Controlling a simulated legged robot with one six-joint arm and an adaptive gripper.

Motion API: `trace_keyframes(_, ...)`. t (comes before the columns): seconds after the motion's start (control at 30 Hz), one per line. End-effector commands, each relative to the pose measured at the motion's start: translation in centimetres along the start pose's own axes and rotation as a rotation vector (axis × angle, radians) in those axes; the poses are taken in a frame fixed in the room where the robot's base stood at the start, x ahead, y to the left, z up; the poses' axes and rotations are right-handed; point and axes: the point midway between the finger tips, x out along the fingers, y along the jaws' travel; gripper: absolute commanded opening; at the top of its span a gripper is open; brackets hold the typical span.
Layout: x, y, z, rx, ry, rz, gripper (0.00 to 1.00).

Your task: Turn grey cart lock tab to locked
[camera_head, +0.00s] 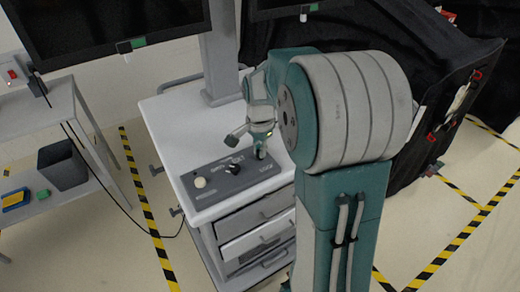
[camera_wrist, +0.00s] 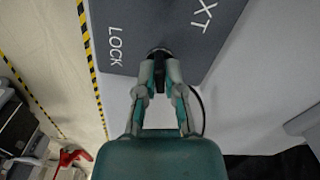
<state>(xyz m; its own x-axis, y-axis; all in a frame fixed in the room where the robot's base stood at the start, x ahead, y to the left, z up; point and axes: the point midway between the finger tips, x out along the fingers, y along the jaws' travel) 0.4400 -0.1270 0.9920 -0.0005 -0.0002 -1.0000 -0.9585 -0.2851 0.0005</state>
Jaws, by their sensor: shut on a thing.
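The grey control panel (camera_head: 222,181) lies on the white top of the cart. In the wrist view the panel (camera_wrist: 178,22) shows the word LOCK beside a dark round lock tab (camera_wrist: 159,51) at its edge. My gripper (camera_wrist: 159,72) is shut on the lock tab, with its fingertips close together over it and hiding part of it. In the head view my gripper (camera_head: 262,146) reaches down to the right end of the panel. My arm hides part of the cart there. The tab's exact angle cannot be made out.
The panel also bears a pale round button (camera_head: 200,182) and a black knob (camera_head: 232,168). Drawers (camera_head: 252,240) are below the cart top. A grey shelf table (camera_head: 40,115) with a dark bin (camera_head: 62,165) stands left. A black-covered cart (camera_head: 440,70) stands right.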

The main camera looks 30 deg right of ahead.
Motion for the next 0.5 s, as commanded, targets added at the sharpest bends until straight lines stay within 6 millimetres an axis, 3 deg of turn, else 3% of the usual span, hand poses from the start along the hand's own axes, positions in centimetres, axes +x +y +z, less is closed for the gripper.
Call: trace_keyframes(0.5,0.13,-0.04,0.14,0.250,-0.004,0.001,0.00)
